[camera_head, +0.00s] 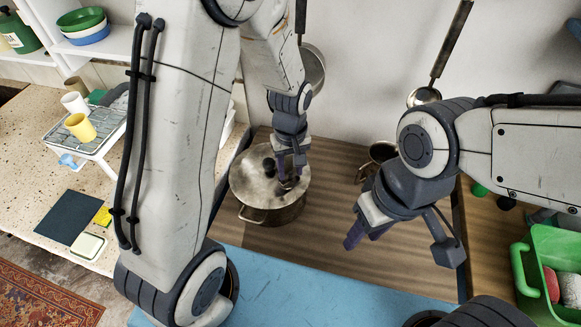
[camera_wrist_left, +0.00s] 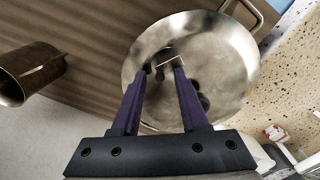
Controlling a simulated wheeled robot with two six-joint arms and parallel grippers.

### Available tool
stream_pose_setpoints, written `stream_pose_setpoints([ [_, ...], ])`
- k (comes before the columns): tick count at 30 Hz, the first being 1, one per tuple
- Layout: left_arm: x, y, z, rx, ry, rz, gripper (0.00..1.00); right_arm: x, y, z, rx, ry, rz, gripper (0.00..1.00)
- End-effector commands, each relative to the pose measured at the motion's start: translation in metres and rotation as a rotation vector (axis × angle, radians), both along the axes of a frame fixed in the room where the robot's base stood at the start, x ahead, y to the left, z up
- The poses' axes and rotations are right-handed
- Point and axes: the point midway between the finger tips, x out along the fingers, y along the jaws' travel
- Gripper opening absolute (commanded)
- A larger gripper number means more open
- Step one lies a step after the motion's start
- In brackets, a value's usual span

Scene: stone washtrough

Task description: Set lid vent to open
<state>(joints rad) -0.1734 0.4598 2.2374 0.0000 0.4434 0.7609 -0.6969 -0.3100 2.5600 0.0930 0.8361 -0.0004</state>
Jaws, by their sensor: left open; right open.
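A steel pot (camera_head: 268,213) with a domed metal lid (camera_head: 255,184) stands on the wooden surface, a dark knob (camera_head: 269,165) on the lid. My left gripper (camera_head: 289,183) points down at the lid's right part, its purple fingers apart. In the left wrist view the fingertips of the left gripper (camera_wrist_left: 163,68) are over the lid (camera_wrist_left: 215,55), around or just above a small dark-and-metal fitting (camera_wrist_left: 168,61), perhaps the vent. I cannot tell whether they touch it, nor the vent's setting. My right gripper (camera_head: 365,236) is open and empty over the wood, right of the pot.
A ladle (camera_head: 438,55) hangs on the wall. A green bin (camera_head: 552,265) is at the right, a dish rack (camera_head: 85,130) with cups at the left.

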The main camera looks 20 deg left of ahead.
Motion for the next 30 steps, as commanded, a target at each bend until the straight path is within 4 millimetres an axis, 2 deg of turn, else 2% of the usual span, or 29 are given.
stream_pose_setpoints([
  [4,-0.0001,0.0000,0.0001,0.000,0.000,0.000,0.44,0.0000,0.0000,-0.0001,0.000,0.000,0.000,0.44],
  [7,-0.0003,0.0001,0.0002,0.000,0.000,0.000,0.06,0.0000,0.0000,-0.0001,0.000,0.000,0.000,0.44],
  [8,-0.0001,0.0000,0.0002,0.000,0.000,0.000,0.00,0.0000,0.0000,-0.0001,0.000,0.000,0.000,0.44],
  [20,-0.0007,-0.0008,0.0007,0.000,0.001,-0.036,0.00,0.0000,0.0000,0.0010,0.000,0.000,0.000,0.44],
  [30,-0.0047,-0.0057,0.0010,0.001,0.003,-0.254,0.00,0.0000,0.0000,0.0058,0.000,0.000,0.000,0.44],
])
